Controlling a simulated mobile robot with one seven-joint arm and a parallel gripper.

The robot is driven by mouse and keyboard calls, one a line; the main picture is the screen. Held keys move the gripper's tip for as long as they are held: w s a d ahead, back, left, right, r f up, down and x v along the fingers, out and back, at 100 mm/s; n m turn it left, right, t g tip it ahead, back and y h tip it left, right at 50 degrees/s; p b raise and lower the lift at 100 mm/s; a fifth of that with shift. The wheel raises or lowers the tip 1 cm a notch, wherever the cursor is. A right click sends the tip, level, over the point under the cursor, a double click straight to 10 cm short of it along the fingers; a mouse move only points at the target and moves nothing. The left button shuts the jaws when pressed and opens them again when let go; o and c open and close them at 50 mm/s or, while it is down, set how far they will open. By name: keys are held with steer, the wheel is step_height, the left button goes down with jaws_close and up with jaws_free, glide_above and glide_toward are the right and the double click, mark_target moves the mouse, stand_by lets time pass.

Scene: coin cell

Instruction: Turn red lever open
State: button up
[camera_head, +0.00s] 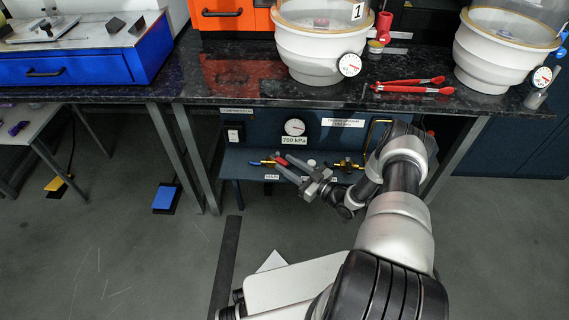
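The red lever (281,161) is small in view, on a brass-yellow fitting (265,163) above the MAIN label, on the blue panel's shelf under the black bench. My gripper (284,164) reaches in from the right, with its two grey fingers spread apart and pointing left at the lever. The red lever shows at the fingertips, between or just beside them. I cannot tell whether they touch it. The fingers partly hide the lever and fitting.
A round gauge (294,127) marked 700 kPa sits above the lever. A second valve fitting (346,165) stands right of my gripper. The bench top (235,85) overhangs the panel.

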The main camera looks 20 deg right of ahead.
steer(key=shift+c, duration=0.2)
jaws_close()
steer(key=shift+w+d+n+g+y, duration=0.35)
steer(key=shift+d+n+g+y, duration=0.05)
steer(key=shift+n+g+y, duration=0.45)
